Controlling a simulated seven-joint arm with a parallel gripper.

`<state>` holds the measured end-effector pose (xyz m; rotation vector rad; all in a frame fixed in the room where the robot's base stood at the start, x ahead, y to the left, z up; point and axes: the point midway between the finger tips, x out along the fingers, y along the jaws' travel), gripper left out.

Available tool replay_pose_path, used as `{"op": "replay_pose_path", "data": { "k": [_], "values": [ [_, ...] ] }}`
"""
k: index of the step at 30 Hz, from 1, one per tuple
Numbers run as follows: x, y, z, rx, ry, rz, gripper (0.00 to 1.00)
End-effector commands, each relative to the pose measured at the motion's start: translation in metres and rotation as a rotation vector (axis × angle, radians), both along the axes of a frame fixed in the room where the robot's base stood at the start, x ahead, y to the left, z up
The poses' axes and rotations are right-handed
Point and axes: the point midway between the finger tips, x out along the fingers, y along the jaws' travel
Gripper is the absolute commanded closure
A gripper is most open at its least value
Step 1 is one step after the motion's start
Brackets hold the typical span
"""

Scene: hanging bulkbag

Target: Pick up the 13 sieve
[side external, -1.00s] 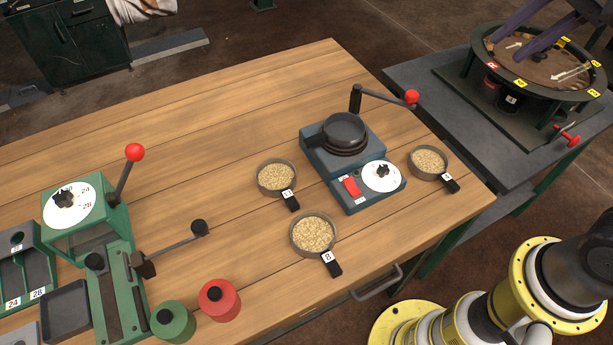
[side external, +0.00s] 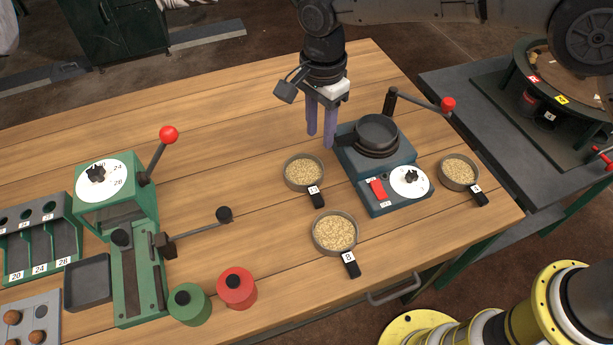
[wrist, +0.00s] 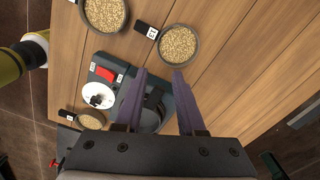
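The 13 sieve (side external: 303,171), a round grey pan of pale grain with a short black handle and white label, lies on the wooden table left of the blue-grey machine. In the wrist view the 13 sieve (wrist: 179,45) is just beyond the fingertips, its handle pointing up-left. My gripper (side external: 320,139) points down above the table, behind the sieve and beside the machine. Its two purple fingers are apart with nothing between them, as the wrist view of my gripper (wrist: 159,73) also shows. Fingers and sieve look apart.
The sieve labelled 8 (side external: 335,232) lies in front, and another grain sieve (side external: 459,170) lies right of the blue-grey machine (side external: 385,163). That machine has a red-knobbed lever (side external: 426,102). A green machine (side external: 118,205) stands left. The table's back left is clear.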

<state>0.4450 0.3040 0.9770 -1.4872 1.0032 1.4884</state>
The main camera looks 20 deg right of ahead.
Motion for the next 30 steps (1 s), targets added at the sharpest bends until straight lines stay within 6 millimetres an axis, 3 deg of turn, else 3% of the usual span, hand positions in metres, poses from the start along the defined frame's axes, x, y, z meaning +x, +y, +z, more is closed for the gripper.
{"op": "replay_pose_path", "data": {
  "k": [12, 22, 30],
  "values": [
    [-0.003, 0.002, -0.067, -0.001, 0.002, 0.007, 0.61],
    [-0.004, 0.002, -0.093, 0.0, 0.001, 0.007, 0.61],
    [-0.006, 0.003, -0.129, 0.0, 0.0, 0.007, 0.61]
  ]
}}
